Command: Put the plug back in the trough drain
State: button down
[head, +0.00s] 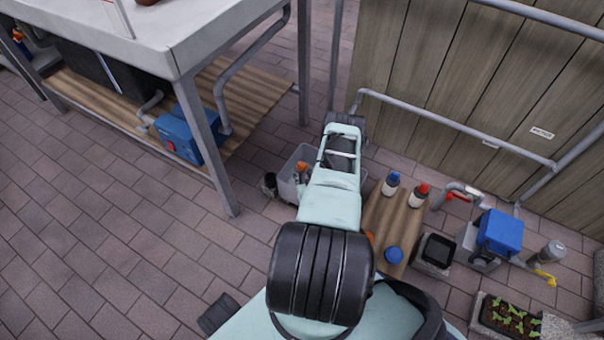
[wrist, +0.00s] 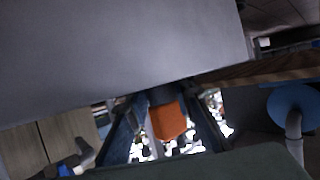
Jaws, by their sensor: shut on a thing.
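My gripper (wrist: 165,112) shows in the wrist view with its two dark fingers on either side of an orange piece (wrist: 168,122) with a dark part above it. It is shut on this piece; I cannot tell whether it is the plug. In the head view my own arm hides the gripper. A large pale grey top on legs (head: 185,48) stands at the upper left in the head view and may be the trough. A broad grey surface (wrist: 110,55) fills the upper part of the wrist view, close to the gripper. No drain opening is visible.
A grey crate (head: 289,186) stands beside my arm. A wooden board (head: 392,222) with bottles (head: 418,195) lies right of it. A blue box (head: 497,232) and a planter (head: 508,318) are further right. A wooden fence (head: 430,90) closes the back. Brick floor at left is clear.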

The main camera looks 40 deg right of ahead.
jog(key=shift+f, duration=0.35)
jog(key=c, duration=1.7)
grip_release()
jog(key=shift+r, duration=0.1)
